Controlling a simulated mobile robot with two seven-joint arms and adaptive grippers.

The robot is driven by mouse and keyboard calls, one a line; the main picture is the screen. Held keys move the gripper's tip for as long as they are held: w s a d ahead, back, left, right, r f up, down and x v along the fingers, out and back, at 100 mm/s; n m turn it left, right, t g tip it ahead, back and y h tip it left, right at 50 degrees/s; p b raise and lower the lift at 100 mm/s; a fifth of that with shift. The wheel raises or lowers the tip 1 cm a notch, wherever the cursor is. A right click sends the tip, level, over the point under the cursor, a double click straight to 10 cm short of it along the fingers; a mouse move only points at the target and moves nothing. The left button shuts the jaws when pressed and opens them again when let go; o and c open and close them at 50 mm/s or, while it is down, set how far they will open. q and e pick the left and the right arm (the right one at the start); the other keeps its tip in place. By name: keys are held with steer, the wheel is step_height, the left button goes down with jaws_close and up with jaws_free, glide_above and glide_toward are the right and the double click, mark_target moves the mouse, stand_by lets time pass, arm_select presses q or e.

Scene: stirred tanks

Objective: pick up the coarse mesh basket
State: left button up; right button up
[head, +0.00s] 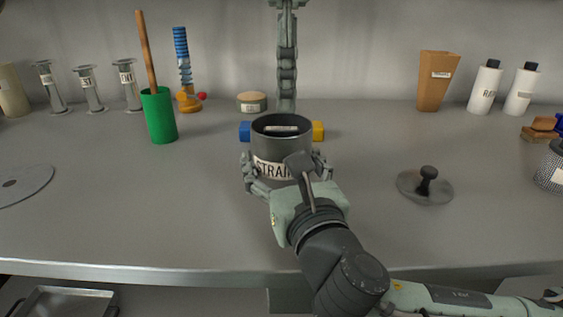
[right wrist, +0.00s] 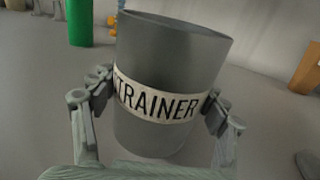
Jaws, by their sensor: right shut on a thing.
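A mesh-walled basket (head: 545,166) with a pale label stands at the right edge of the head view, partly cut off; its label is unreadable. My right gripper (head: 285,172) is shut on the dark grey strainer (head: 281,150), one finger on each side; the right wrist view shows the strainer (right wrist: 170,60) between the fingers, slightly tilted in the picture. A pale bar shows inside its mouth.
A dark lid with a knob (head: 426,185) lies between strainer and basket. A green cup with a stick (head: 158,116) stands left. Bottles (head: 485,88) and a brown container (head: 436,82) stand back right.

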mark_target(281, 128)
arm_select(q)
steer(key=shift+s+a+f, duration=0.1)
steer(key=shift+a+f, duration=0.05)
steer(key=shift+f, duration=1.25)
steer(key=shift+a+f, duration=0.15)
steer(key=shift+f, duration=1.2)
steer(key=shift+c, duration=0.6)
jaws_close()
